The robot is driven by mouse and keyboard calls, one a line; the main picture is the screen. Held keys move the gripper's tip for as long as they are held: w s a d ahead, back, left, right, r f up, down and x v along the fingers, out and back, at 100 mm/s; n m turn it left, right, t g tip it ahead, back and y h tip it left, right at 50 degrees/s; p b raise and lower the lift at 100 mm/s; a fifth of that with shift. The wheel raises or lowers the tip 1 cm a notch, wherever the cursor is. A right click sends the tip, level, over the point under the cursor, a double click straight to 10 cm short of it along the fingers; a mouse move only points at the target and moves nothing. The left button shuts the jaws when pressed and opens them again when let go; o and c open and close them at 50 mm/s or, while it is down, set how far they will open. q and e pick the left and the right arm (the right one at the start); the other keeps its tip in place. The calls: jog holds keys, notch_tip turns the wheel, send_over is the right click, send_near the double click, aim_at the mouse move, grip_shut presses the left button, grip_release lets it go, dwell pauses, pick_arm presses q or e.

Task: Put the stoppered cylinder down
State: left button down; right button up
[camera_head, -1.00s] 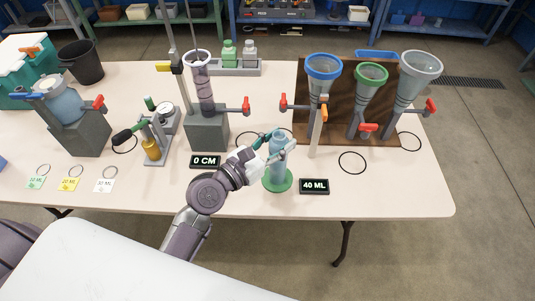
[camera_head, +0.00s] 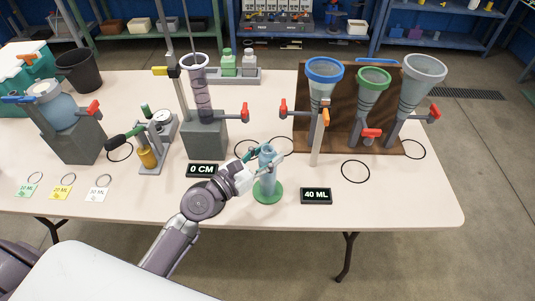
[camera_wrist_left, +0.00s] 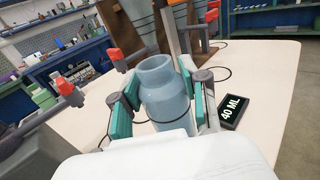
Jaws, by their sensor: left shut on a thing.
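The stoppered cylinder (camera_head: 268,175) is a pale blue, see-through vessel with a round green base. It stands upright near the table's front edge, left of the 40 ML display (camera_head: 316,195). I cannot tell whether its base touches the table. My left gripper (camera_head: 266,161) is shut on its upper part, one finger on each side. In the left wrist view, the cylinder (camera_wrist_left: 165,92) fills the space between the teal finger pads of the left gripper (camera_wrist_left: 162,100). Its rim shows there, but I make out no stopper. My right gripper is not in view.
The 0 CM display (camera_head: 202,170) and a grey column stand (camera_head: 205,138) are to the left. A brown board (camera_head: 340,120) with several funnels stands behind to the right. A black ring (camera_head: 355,171) lies flat on the table (camera_head: 420,195). The front right tabletop is clear.

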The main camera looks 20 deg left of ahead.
pick_arm(q)
jog(key=c, duration=0.6)
grip_release()
jog(key=shift+r, duration=0.15)
jog(key=shift+s+a, duration=0.15)
jog(key=shift+s, duration=0.1)
jog(key=b+v, duration=0.3)
jog(key=v, duration=0.8)
jog(key=shift+s+b, duration=0.2)
jog(key=shift+b, duration=0.15)
